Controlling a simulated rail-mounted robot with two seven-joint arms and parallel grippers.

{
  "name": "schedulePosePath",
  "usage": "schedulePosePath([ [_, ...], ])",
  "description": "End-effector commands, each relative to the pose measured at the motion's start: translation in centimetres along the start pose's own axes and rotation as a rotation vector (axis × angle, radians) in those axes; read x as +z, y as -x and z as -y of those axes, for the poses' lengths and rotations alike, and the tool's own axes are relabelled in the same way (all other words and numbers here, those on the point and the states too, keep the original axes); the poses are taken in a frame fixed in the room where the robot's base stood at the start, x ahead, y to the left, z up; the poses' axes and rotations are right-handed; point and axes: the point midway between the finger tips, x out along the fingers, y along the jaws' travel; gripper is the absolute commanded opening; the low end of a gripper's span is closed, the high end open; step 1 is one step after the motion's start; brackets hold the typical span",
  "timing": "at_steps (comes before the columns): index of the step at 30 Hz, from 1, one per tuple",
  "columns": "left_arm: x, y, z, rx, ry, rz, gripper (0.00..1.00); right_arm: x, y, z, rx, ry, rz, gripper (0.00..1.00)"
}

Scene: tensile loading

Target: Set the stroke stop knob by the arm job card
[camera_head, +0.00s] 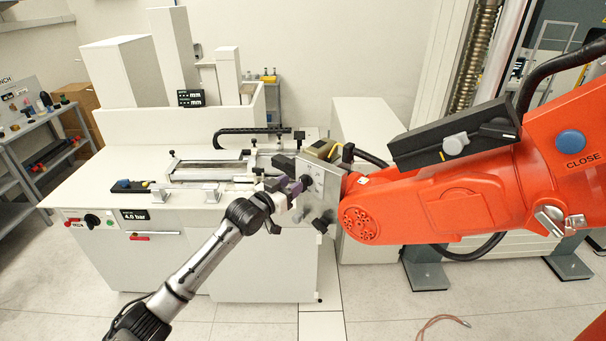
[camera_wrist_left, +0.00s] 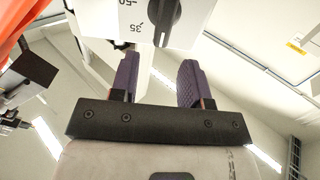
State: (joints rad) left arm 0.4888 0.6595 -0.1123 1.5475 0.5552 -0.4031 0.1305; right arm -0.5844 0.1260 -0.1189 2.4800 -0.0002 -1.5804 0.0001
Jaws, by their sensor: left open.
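In the left wrist view, a dark round knob (camera_wrist_left: 163,16) with a pale pointer line sits on a white panel printed with "50" and "35". It lies beyond my left gripper's fingertips and appears apart from them. My left gripper (camera_wrist_left: 158,72) is open, with purple pads and nothing between them. In the head view, my left gripper (camera_head: 294,187) is in front of the pale plate (camera_head: 323,178) at the end of the orange arm. The knob cannot be made out clearly there. I cannot make out a job card. My right gripper is not in view.
A white machine bench (camera_head: 200,255) stands behind my left arm, with a black dial (camera_head: 92,220) and a "4.0 bar" display (camera_head: 135,215). Shelves (camera_head: 30,150) stand far left.

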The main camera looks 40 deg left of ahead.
Motion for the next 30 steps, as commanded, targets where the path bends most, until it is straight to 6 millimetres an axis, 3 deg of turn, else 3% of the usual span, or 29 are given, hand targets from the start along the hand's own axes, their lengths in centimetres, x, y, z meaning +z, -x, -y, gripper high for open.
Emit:
schedulePosePath([
  [6, -0.2, -3.3, 0.0, -0.001, 0.0, 0.0, 0.43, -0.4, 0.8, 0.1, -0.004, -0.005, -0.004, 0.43],
  [12, 0.0, -5.0, -0.1, 0.001, -0.001, 0.001, 0.43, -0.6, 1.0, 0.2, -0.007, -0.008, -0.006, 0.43],
  [28, 0.1, -5.9, -0.1, 0.001, -0.001, 0.001, 0.43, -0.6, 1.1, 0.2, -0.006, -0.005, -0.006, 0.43],
  [30, 0.1, -5.9, -0.1, 0.001, -0.001, 0.001, 0.38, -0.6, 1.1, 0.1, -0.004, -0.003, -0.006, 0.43],
])
